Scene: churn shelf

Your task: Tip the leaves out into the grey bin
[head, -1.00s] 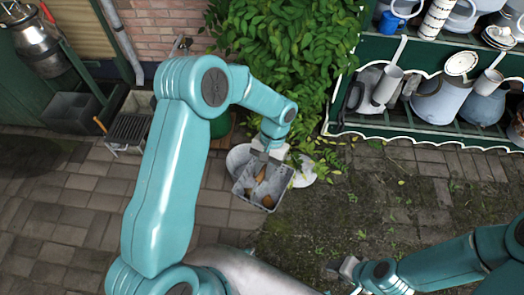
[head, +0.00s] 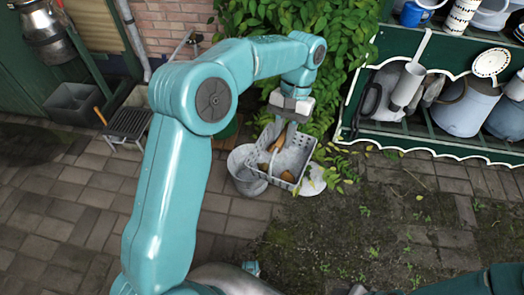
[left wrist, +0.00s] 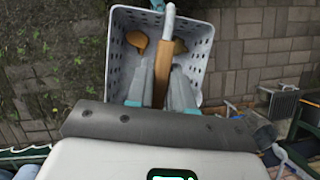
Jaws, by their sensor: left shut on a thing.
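A pale grey perforated basket (head: 287,180) hangs from my left gripper (head: 291,119). Brown leaves (head: 268,150) lie inside it and also show in the left wrist view (left wrist: 137,40). In that view my left gripper (left wrist: 162,84) is shut on the basket's handle, which has a brown grip (left wrist: 163,70). A round grey bin (head: 243,174) stands on the paving, left of and partly behind the basket. The basket overlaps its right side in the picture; the gap between them cannot be judged. Only a sliver of my right gripper (head: 354,290) shows at the bottom edge.
A pale round object (head: 315,181) lies on the ground right of the basket. A leafy bush (head: 290,50) stands behind. A green shelf (head: 440,135) with cans and pots is at right. A dark trough (head: 75,103) and small grill (head: 129,123) stand at left.

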